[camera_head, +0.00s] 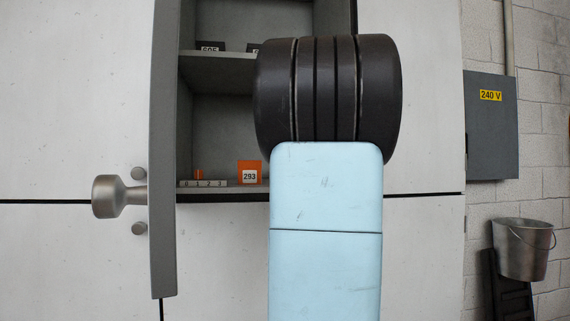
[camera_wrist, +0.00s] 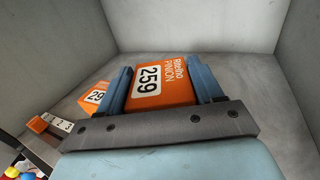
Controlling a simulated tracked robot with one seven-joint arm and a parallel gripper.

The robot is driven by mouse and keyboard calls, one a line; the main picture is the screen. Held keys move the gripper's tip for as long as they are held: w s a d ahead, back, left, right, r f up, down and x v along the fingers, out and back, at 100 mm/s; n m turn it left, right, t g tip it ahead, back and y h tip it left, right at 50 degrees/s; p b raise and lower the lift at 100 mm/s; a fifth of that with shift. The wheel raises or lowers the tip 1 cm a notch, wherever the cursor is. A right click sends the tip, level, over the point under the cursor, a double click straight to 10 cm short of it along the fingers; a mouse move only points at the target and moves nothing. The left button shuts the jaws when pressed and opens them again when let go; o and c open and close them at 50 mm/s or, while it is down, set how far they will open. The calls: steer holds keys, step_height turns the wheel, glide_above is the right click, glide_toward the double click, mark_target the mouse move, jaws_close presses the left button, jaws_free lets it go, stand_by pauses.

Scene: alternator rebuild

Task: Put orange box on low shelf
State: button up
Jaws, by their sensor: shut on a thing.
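In the wrist view my gripper (camera_wrist: 161,82) is shut on an orange box (camera_wrist: 172,68) with a white 259 label, one blue finger on each side. The held box is inside a grey-walled compartment; I cannot tell whether it touches the shelf floor. In the head view my arm hides the gripper and this box. The low shelf (camera_head: 222,196) of the open cabinet shows left of my arm. A second orange box labelled 293 (camera_head: 249,168) stands on it; it also shows left of the gripper in the wrist view (camera_wrist: 95,97).
A numbered strip (camera_head: 203,184) with a small orange marker lies left of the 293 box. An upper shelf (camera_head: 217,68) holds dark labelled boxes (camera_head: 210,47). The open cabinet door (camera_head: 164,150) stands at the left. Compartment walls (camera_wrist: 289,60) flank the gripper.

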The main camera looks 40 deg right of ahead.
steer(key=shift+w+d+f, duration=0.15)
steer(key=shift+d+f, duration=0.05)
steer(key=shift+f, duration=0.85)
steer(key=shift+w+d+f, duration=0.1)
steer(key=shift+d+f, duration=0.1)
steer(key=shift+f, duration=0.8)
steer(key=o, duration=1.2)
steer(key=shift+f, duration=0.1)
steer(key=shift+c, duration=0.2)
steer(key=s, duration=0.4)
steer(key=s+a, duration=0.1)
steer(key=s, duration=0.3)
steer(key=s+a, duration=0.1)
steer(key=s, duration=0.3)
steer(key=shift+w, duration=0.1)
